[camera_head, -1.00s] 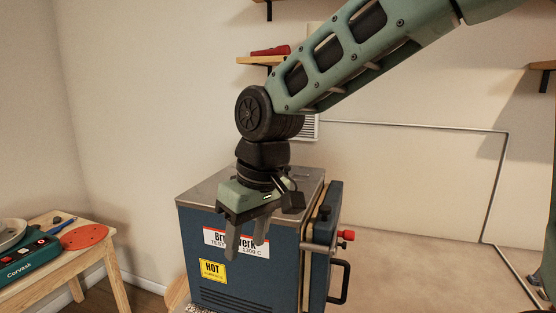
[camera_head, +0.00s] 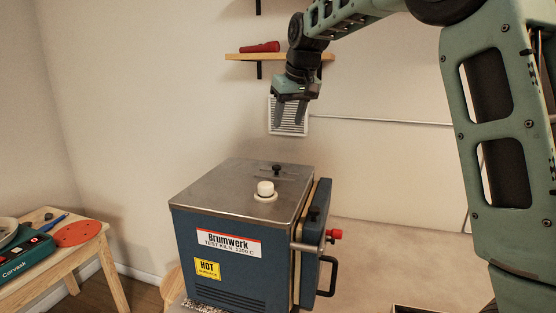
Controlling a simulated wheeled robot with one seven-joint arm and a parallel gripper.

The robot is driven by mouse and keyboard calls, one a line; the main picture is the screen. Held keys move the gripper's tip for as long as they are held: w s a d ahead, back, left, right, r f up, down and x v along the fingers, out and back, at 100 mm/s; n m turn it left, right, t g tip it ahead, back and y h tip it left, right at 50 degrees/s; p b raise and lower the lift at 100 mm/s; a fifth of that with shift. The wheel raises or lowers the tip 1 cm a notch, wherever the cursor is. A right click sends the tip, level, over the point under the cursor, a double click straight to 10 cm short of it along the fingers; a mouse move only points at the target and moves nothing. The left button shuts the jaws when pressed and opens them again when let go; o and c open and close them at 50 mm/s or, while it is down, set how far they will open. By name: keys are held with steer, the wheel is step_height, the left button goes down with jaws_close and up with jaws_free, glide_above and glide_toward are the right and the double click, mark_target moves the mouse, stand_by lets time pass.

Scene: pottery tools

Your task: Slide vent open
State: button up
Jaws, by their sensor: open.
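The blue test kiln (camera_head: 222,265) stands low in the middle, with a bare metal top. A slide plate with a small black knob (camera_head: 277,169) lies toward the back of the kiln top. A white round plug (camera_head: 265,189) sits in front of it on the top. I cannot tell whether the plate covers a vent hole. My gripper (camera_head: 290,117) is open and empty, pointing down, above and behind the kiln. It appears in front of a white louvred wall grille (camera_head: 287,128), apart from the knob.
A shelf (camera_head: 245,56) with a red torch-like object (camera_head: 260,47) is on the wall near my wrist. The kiln door has a black handle (camera_head: 333,277) and red knob (camera_head: 334,234) at right. A wooden table (camera_head: 40,262) with tools stands left.

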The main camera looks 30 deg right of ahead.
mark_target(277, 166)
steer(key=p+x, duration=0.4)
steer(key=x, duration=1.1)
steer(key=shift+f+p, duration=0.3)
